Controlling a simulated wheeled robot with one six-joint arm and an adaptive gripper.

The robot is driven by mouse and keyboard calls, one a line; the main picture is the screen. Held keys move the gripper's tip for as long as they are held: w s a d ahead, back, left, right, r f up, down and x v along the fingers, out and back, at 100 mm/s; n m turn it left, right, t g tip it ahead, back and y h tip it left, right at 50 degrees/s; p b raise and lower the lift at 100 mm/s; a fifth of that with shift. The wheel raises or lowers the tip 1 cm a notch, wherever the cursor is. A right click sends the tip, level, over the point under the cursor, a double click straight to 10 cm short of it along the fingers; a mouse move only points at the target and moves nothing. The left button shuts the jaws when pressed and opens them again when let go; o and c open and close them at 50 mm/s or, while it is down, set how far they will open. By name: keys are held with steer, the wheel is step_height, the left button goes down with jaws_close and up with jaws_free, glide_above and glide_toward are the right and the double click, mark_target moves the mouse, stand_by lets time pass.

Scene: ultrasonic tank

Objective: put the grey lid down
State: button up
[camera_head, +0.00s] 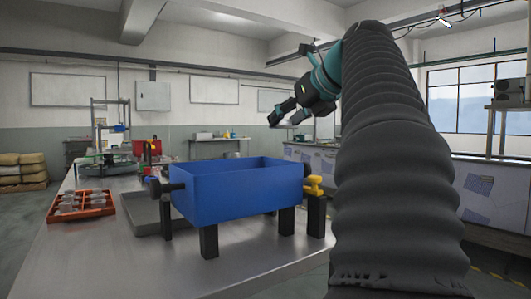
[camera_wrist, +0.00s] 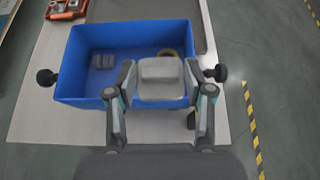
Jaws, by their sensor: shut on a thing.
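My gripper (camera_wrist: 160,80) is shut on the grey lid (camera_wrist: 161,92) in the wrist view, with one finger on each side of it. In the head view my gripper (camera_head: 281,111) is high above the table, above the right part of the blue tank (camera_head: 238,193). The lid looks held clear of the tank, which also shows in the wrist view (camera_wrist: 76,90).
The tank stands on black legs on a metal table (camera_head: 90,255). A grey tray (camera_head: 147,213) lies behind its left side. An orange tray (camera_head: 88,205) with several small parts is at the left. The table's front is bare. A yellow-black floor stripe (camera_wrist: 252,125) runs at the right.

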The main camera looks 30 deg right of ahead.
steer(key=w+a+f, duration=0.3)
steer(key=a+f, duration=0.1)
steer(key=f, duration=0.3)
stand_by(0.3)
steer(key=shift+f, duration=0.15)
steer(key=shift+f, duration=0.35)
steer(key=shift+f, duration=0.2)
steer(key=o, duration=1.3)
steer(key=shift+c, duration=0.2)
steer(key=shift+r, duration=0.1)
